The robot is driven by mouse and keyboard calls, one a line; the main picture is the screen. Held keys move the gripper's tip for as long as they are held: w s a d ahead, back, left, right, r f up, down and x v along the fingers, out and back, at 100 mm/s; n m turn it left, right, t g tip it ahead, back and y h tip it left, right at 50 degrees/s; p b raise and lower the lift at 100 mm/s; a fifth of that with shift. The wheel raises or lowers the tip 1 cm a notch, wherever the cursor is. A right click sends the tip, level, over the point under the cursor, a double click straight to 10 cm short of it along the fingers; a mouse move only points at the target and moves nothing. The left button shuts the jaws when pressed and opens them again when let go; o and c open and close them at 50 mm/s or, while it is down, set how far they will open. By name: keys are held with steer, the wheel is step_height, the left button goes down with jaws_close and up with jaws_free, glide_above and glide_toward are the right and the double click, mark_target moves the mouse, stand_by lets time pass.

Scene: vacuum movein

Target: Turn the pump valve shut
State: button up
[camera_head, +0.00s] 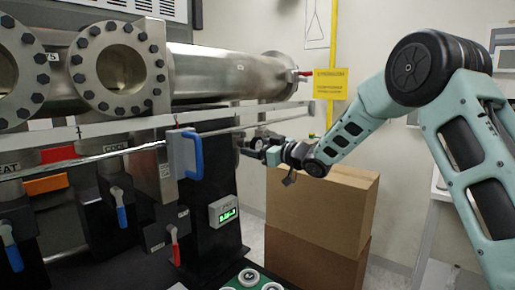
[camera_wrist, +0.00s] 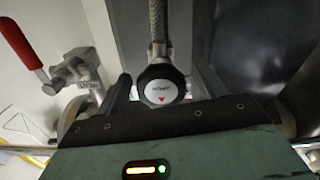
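A round black knob with a white face and a small red triangle (camera_wrist: 161,88) shows at the centre of the wrist view, just beyond the dark front edge of my gripper. Its lettering is too small to read surely, so I cannot tell for certain that it is the pump valve. A braided hose rises behind it. In the head view my gripper (camera_head: 262,146) is at the right side of the dark pump stand (camera_head: 212,185), under the steel tube.
A red-handled valve (camera_wrist: 24,45) stands left of the knob. A steel tube (camera_head: 225,72) runs above my gripper. A blue handle (camera_head: 193,155) is to its left. Cardboard boxes (camera_head: 320,215) stand below my arm. A thin rail passes close by.

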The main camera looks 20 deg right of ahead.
steer(key=b+v, duration=0.4)
steer(key=v, duration=1.3)
steer(key=shift+s+d, duration=0.15)
steer(key=s+a+f+m+g+h, duration=0.1)
steer(key=s+a+f+g+h, duration=0.2)
steer(key=s+a+f, duration=0.4)
steer(key=s+a+f+m+g+h, duration=0.25)
steer(key=a+f, duration=0.25)
steer(key=a, duration=0.4)
steer(key=s+a+f+g+h, duration=0.1)
steer(key=s+f+g, duration=0.1)
steer(key=s, duration=0.7)
steer(key=s+a+f+n+g+h, duration=0.1)
steer(key=s+g, duration=0.3)
steer(key=s, duration=0.5)
steer(key=s+a+f+n+g+h, duration=0.1)
steer(key=s+f+g+h, duration=0.1)
steer(key=s, duration=0.7)
steer(key=shift+s+f+g, duration=0.3)
steer(key=shift+f+g, duration=0.45)
steer(key=shift+f, duration=0.15)
